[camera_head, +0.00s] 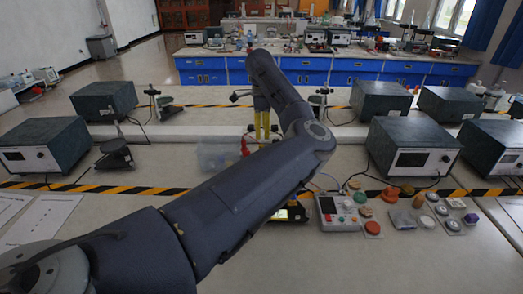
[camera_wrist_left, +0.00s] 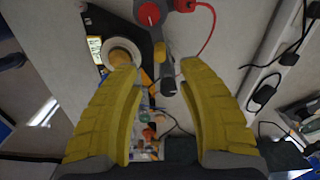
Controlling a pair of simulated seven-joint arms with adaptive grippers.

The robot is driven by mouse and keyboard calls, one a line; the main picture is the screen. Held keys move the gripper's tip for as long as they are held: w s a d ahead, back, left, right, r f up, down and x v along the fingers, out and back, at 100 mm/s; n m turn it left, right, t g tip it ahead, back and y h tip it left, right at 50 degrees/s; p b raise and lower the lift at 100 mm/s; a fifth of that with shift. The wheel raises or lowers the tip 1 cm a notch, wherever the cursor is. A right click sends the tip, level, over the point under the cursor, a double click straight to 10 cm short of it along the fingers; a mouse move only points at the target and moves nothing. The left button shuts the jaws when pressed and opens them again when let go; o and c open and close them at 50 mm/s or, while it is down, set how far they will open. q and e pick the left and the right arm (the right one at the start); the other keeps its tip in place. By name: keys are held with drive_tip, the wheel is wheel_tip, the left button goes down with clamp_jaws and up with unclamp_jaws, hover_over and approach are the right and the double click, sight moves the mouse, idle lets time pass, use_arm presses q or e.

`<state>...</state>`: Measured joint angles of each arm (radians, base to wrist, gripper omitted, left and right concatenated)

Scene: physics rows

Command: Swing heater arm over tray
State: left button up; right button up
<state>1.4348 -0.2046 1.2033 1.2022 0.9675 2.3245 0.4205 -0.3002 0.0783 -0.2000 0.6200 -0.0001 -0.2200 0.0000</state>
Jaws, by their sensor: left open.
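My left gripper (camera_head: 262,135) has yellow fingers pointing down over the middle bench, beyond my forearm. In the left wrist view its fingers (camera_wrist_left: 155,82) are apart, with nothing clamped between them. A grey bar with red round knobs, apparently the heater arm (camera_wrist_left: 166,62), ends close to the gap between the fingertips; I cannot tell if it touches. Left of the bar, a pale round ring with a tan centre, possibly the tray (camera_wrist_left: 122,48), sits on a dark base with a lit display. In the head view, my arm mostly hides this device.
A clear bin (camera_head: 215,153) stands left of the gripper. A control box with buttons (camera_head: 340,211) and several coloured knobs lie to the right. Dark instrument boxes (camera_head: 411,149) stand on both sides. A red cable (camera_wrist_left: 211,35) loops beside the bar.

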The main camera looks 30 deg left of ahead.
use_arm(q)
wheel_tip(320, 180, down, 8)
drive_tip(key=shift+f, duration=0.25)
idle(0.5)
clamp_jaws()
idle(0.4)
